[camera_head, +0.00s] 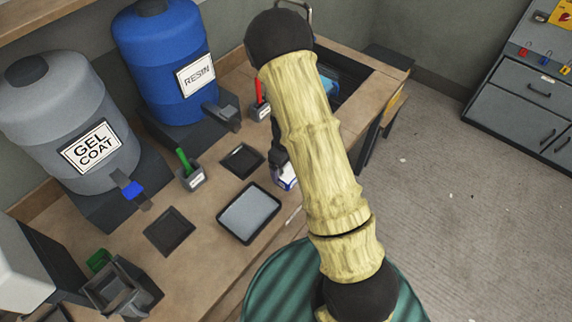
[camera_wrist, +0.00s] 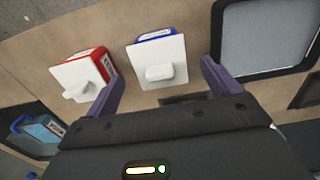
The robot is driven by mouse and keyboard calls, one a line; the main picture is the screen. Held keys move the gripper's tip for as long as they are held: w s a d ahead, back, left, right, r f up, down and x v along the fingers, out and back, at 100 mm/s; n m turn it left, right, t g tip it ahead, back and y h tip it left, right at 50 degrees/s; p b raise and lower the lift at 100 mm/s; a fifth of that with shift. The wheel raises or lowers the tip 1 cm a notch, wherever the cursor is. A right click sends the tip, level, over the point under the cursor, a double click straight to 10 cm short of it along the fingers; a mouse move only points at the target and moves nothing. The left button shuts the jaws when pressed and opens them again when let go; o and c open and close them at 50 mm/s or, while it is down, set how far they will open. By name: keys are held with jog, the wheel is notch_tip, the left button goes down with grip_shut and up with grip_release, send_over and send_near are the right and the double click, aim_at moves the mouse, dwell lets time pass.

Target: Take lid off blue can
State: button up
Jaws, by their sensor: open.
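The blue can (camera_wrist: 155,38) is in the wrist view, upper middle, with a square white lid (camera_wrist: 172,53) sitting on it. The lid has a small raised knob (camera_wrist: 158,73). In the head view the blue can (camera_head: 287,182) shows only in part beside my arm. My gripper (camera_wrist: 162,71) is open and empty, its two purple fingers spread to either side of the lid's near part in the wrist view. I cannot tell how high the fingertips are above the knob. In the head view my arm hides most of the gripper.
A red can (camera_wrist: 103,60) with a similar white lid (camera_wrist: 82,77) stands just left of the blue can. A grey-filled tray (camera_head: 249,213) lies close by. Blue resin (camera_head: 165,70) and grey gel coat (camera_head: 70,125) drums stand behind. A green drum (camera_head: 265,285) is in front of the bench.

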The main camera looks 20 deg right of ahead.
jog(key=shift+f, duration=0.7)
jog(key=c, duration=1.1)
jog(key=shift+o, duration=0.2)
jog(key=shift+r+p, duration=1.85)
jog(key=shift+r, duration=0.7)
